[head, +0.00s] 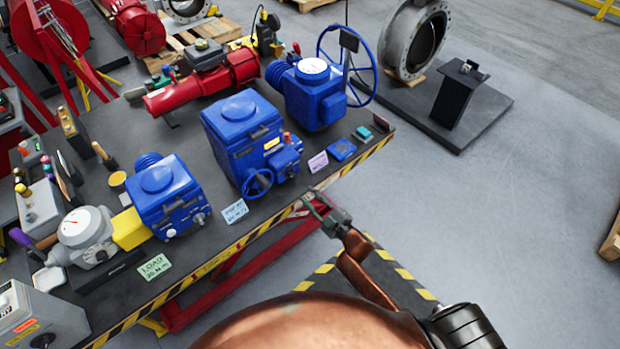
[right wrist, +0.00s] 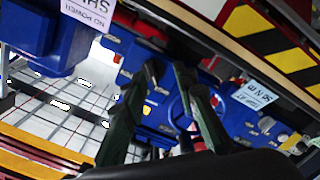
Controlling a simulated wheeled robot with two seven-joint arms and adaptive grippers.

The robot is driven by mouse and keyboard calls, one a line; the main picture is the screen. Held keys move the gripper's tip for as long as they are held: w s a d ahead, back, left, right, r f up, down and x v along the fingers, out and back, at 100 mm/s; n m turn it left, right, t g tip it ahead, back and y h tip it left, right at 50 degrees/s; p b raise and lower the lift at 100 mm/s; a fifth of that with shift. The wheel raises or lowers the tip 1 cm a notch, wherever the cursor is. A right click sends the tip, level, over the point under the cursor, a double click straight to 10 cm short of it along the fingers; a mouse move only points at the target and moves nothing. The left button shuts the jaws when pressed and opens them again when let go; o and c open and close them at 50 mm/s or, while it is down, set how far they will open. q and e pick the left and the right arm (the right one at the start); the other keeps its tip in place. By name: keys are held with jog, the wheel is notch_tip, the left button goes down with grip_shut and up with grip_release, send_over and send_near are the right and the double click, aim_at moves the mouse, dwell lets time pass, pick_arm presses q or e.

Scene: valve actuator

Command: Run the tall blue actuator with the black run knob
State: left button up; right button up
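The tall blue actuator (head: 238,140) stands near the middle of the bench in the head view, with a smaller blue control box (head: 284,161) and a blue handwheel (head: 258,184) on its front side. A small red knob (head: 286,137) shows on top of the control box. The black run knob is too small to make out for sure. My right gripper (head: 312,204) is off the bench's front edge, apart from the actuator. In the right wrist view its two green fingers (right wrist: 168,78) are spread with nothing between them; blue parts show behind. My left gripper is out of view.
A dark bench (head: 205,250) with a striped edge carries a shorter blue actuator (head: 165,190) at left, a blue one with a white dial (head: 312,92) and large handwheel at right, and a red one (head: 205,85) behind. Small cards stand along the front.

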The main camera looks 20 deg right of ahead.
aim_at(293, 176)
jog(key=shift+t, duration=0.3)
jog(key=w+a+r, duration=0.1)
jog(key=w, duration=0.1)
jog(key=w+a+r, duration=0.1)
jog(key=w, duration=0.2)
jog(key=w+a, duration=0.1)
jog(key=w, duration=0.1)
jog(key=shift+w+r, duration=0.2)
jog(key=shift+r, duration=0.2)
jog(key=shift+d, duration=0.1)
jog(key=shift+c, duration=0.4)
grip_shut()
